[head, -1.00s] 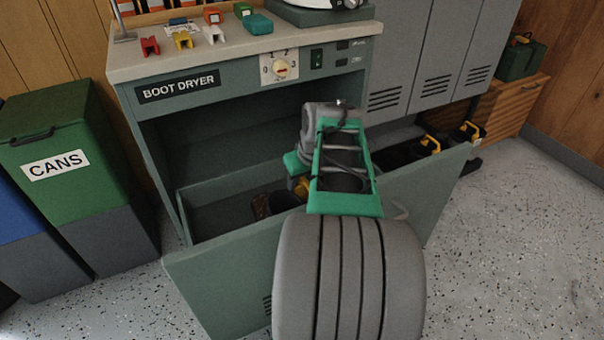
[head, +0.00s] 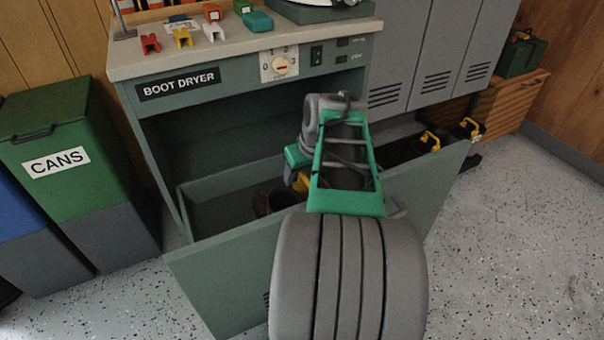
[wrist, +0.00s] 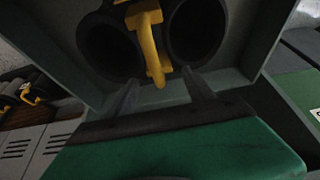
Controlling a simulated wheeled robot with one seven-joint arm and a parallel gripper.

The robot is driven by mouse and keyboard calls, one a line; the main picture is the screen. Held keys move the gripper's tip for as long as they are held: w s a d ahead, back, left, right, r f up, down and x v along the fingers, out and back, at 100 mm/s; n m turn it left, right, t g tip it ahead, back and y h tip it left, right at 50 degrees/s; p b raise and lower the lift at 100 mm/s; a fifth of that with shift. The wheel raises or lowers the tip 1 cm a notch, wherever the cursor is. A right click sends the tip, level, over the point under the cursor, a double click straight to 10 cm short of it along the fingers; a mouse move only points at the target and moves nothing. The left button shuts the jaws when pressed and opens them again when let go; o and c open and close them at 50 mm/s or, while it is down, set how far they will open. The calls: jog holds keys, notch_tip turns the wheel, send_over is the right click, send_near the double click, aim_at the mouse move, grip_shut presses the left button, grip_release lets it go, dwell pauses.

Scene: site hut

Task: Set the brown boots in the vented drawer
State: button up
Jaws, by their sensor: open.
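The drawer (head: 215,275) under the boot dryer is pulled out, with vent slots partly visible in its front. The brown boots (head: 262,203) stand inside it at the middle, largely hidden by my arm. In the wrist view, the boots (wrist: 108,48) show as two dark round openings side by side, with a yellow strap (wrist: 150,45) between them. My gripper (wrist: 161,84) is open, its two fingers apart on either side of the strap's lower end. Whether the fingers touch the strap or boots I cannot tell. In the head view my gripper's fingertips are hidden.
The boot dryer (head: 240,75) has a dial and small coloured items on top. More dark boots with yellow straps (head: 430,140) stand at right below grey lockers (head: 395,60). A green cans bin (head: 50,130) stands at left. The speckled floor at right is clear.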

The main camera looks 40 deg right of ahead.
jog(key=p+v, duration=0.3)
jog(key=v, duration=0.7)
jog(key=shift+s+r, duration=0.1)
jog(key=shift+r, duration=0.05)
